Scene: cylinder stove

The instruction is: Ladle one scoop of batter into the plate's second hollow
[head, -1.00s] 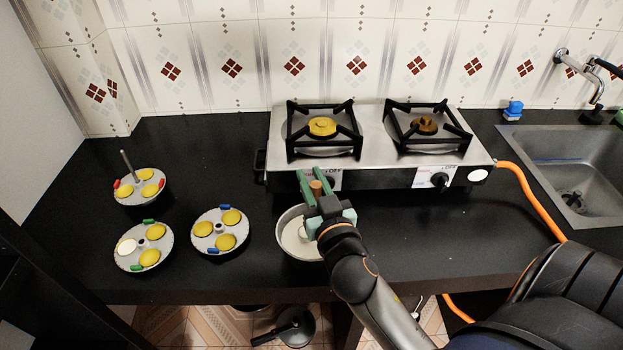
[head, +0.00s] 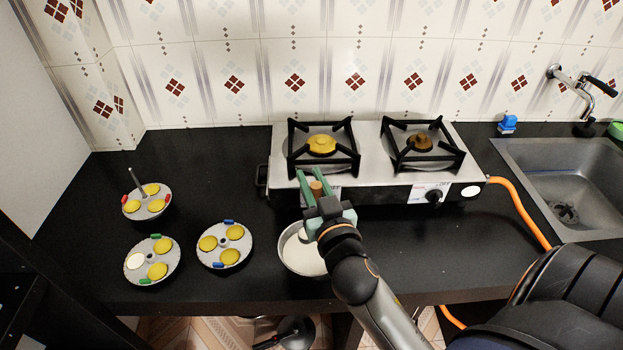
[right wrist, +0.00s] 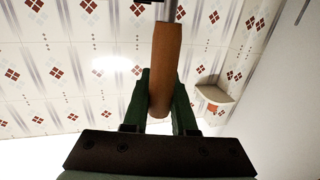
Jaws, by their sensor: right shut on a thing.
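My right gripper (head: 312,190) is shut on the brown wooden handle of the ladle (head: 316,187), above the pot's far side. The handle also shows in the right wrist view (right wrist: 164,70), between the green fingers. The pot (head: 287,268) holds white batter (head: 298,256). The ladle's bowl is mostly hidden by my gripper and arm, apparently at or in the batter. The plate with green tabs (head: 152,283) has three hollows: one white, on the left, and two yellow. A plate with blue tabs (head: 224,262) and one with red tabs (head: 145,213) show yellow hollows. My left gripper is not in view.
A two-burner stove (head: 375,182) stands behind the pot, close to my right gripper. An orange hose (head: 524,208) and a sink (head: 565,190) are at right. The counter between plates and stove is clear.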

